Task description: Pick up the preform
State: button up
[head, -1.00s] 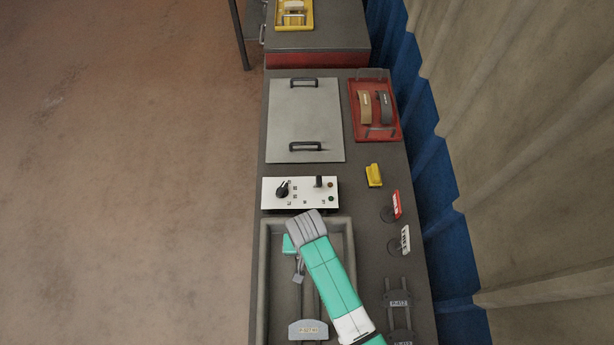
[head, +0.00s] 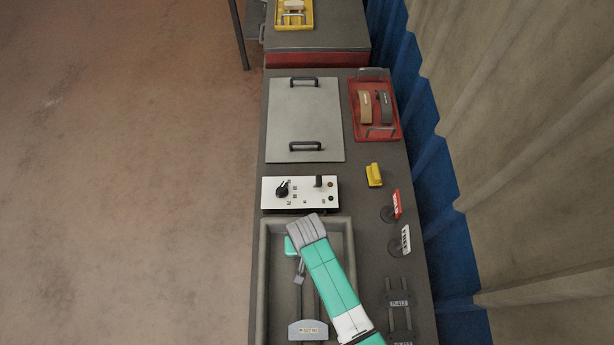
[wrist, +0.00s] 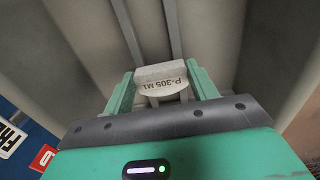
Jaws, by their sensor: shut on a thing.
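My gripper (wrist: 162,77) shows green fingers on either side of a pale grey block, which I take to be the preform (wrist: 165,86), labelled "P-305 M1". The jaws are shut on it. Two parallel rails run away beyond it in the wrist view. In the head view my gripper (head: 293,250) is over the upper part of a grey tray (head: 264,285). My wrist and arm hide much of the grip there. A grey labelled piece (head: 308,331) sits lower in the tray, its label unreadable.
A white control panel (head: 300,193) lies just beyond the tray. Two small signs, red (head: 397,204) and white (head: 406,240), stand on the right with a yellow block (head: 374,175). A red tray (head: 375,132) holds two curved shoes. A flat grey plate (head: 305,120) has two handles.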

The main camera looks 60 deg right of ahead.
jog(key=shift+r, duration=0.35)
jog(key=r, duration=0.2)
jog(key=shift+s+a+r, duration=0.3)
jog(key=shift+s+r, duration=0.05)
jog(key=s+a, duration=0.3)
jog(key=s+a+r, duration=0.1)
jog(key=s+a, duration=0.2)
jog(key=s, duration=0.1)
jog(key=s+a, duration=0.4)
jog(key=shift+s+r+p, duration=0.15)
jog(key=shift+r+p, duration=0.05)
jog(key=shift+p, duration=0.15)
